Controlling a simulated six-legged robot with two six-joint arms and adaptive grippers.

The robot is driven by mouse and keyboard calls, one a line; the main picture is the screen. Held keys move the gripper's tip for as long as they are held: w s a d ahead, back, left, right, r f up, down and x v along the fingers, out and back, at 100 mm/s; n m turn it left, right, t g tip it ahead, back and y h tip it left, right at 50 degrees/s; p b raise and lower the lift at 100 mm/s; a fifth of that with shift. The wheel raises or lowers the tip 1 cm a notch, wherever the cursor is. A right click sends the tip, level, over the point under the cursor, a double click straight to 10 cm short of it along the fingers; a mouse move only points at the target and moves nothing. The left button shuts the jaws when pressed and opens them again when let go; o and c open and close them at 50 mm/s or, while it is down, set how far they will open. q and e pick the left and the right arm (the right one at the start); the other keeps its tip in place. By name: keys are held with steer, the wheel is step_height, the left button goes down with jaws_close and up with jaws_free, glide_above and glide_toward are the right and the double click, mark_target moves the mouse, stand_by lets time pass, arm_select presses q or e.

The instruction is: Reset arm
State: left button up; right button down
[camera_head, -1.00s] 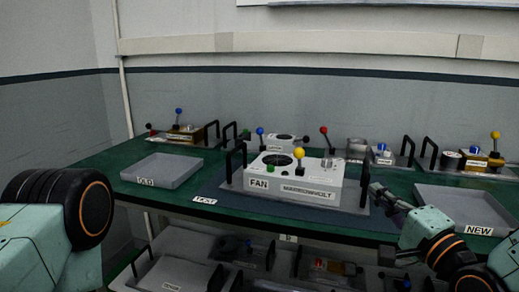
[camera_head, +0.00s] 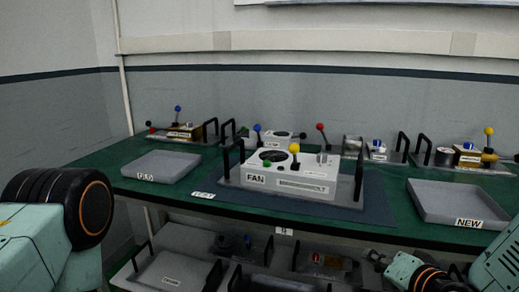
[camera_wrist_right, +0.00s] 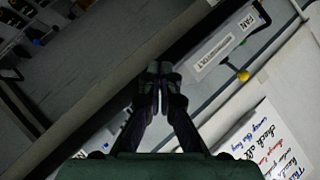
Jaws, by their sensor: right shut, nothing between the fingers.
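My right arm comes in at the lower right of the head view, with its gripper (camera_head: 374,256) low in front of the table's front edge. In the right wrist view the two fingers (camera_wrist_right: 160,80) are together, shut and empty. The white FAN box (camera_head: 290,180), with a yellow-knobbed lever and a green knob, stands on the dark mat at the middle of the table, apart from my gripper. It also shows in the right wrist view (camera_wrist_right: 222,48), tilted. At the left of the head view only a teal and black part of my left arm shows; its gripper is out of view.
The green table (camera_head: 120,186) holds a grey OLD tray (camera_head: 165,166) at left and a grey NEW tray (camera_head: 440,200) at right. Several lever modules stand along the back. A lower shelf (camera_head: 190,243) carries more trays and parts below the table edge.

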steer(key=s+a+f+n+g+h, duration=0.15)
steer(key=s+f+n+g, duration=0.45)
steer(key=s+f, duration=1.05)
steer(key=s+f+g, duration=0.3)
steer(key=s+f, duration=0.1)
steer(key=s, duration=0.4)
steer(key=s+f+g+h, duration=0.1)
steer(key=s+f+g, duration=0.2)
steer(key=s+f, duration=0.2)
steer(key=s, duration=0.3)
steer(key=shift+d+g, duration=0.2)
steer(key=shift+g, duration=0.2)
steer(key=shift+s+h, duration=0.15)
steer(key=shift+h, duration=0.1)
steer(key=c, duration=2)
jaws_free()
steer(key=shift+c, duration=0.2)
